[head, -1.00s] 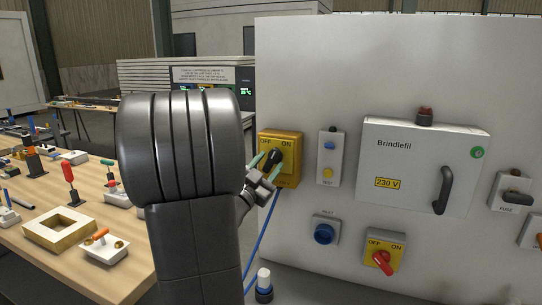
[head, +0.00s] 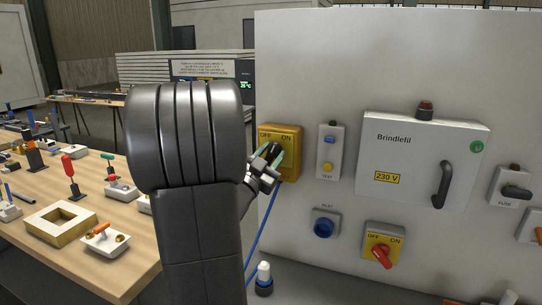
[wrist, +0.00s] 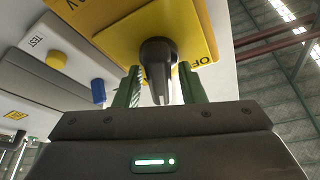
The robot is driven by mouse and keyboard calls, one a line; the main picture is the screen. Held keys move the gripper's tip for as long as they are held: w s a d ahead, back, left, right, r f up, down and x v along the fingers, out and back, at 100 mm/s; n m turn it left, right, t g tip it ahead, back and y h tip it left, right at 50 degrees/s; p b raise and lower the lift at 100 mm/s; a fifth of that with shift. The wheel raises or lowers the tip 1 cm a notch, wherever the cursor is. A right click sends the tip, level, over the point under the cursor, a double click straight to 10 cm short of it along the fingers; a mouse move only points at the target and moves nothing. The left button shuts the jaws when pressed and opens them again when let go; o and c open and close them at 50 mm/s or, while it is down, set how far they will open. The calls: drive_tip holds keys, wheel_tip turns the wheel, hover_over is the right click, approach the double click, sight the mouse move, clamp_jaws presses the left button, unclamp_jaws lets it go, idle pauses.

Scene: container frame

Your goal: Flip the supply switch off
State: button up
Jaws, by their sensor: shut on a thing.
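The yellow switch plate (head: 292,136) with OFF at left and ON at right is on the grey panel's left edge. Its black handle (head: 274,149) is between the fingers of my gripper (head: 269,158), which is shut on it. In the wrist view, the handle (wrist: 157,55) is between the two green fingers of my gripper (wrist: 160,82), in front of the yellow plate (wrist: 120,40). The lower label of the plate is mostly hidden by my gripper in the head view. The handle's exact angle is hard to tell.
A second OFF/ON switch (head: 379,255) with a red handle is lower right. A blue cable (head: 262,225) hangs below. A cluttered bench (head: 105,265) is left.

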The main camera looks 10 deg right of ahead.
drive_tip(key=n+y+b, duration=0.1)
drive_tip(key=n, duration=0.1)
drive_tip(key=n+t+b, duration=0.1)
drive_tip(key=n, duration=0.2)
drive_tip(key=shift+f+t+y, duration=0.15)
drive_tip(key=shift+t+y, duration=0.15)
drive_tip(key=shift+y, duration=0.1)
drive_tip(key=n+t+y+b, duration=0.1)
drive_tip(key=n, duration=0.1)
drive_tip(key=n+y, duration=0.1)
drive_tip(key=n, duration=0.2)
drive_tip(key=shift+t+y+b, duration=0.3)
drive_tip(key=shift+t+b, duration=0.1)
drive_tip(key=n+y, duration=0.2)
drive_tip(key=n, duration=0.2)
drive_tip(key=n+y+b, duration=0.1)
drive_tip(key=n+y, duration=0.1)
drive_tip(key=n, duration=0.3)
drive_tip(key=shift+a+t, duration=0.1)
drive_tip(key=shift+t, duration=0.2)
drive_tip(key=shift+n+y, duration=0.3)
drive_tip(key=shift+n, duration=0.1)
drive_tip(key=o, duration=0.6)
drive_tip(key=b+v, duration=0.2)
drive_tip(key=v, duration=1.1)
drive_tip(key=shift+s+a+b, duration=0.2)
drive_tip(key=shift+s+b, duration=0.1)
drive_tip(key=p+x, duration=0.2)
drive_tip(key=x, duration=1.2)
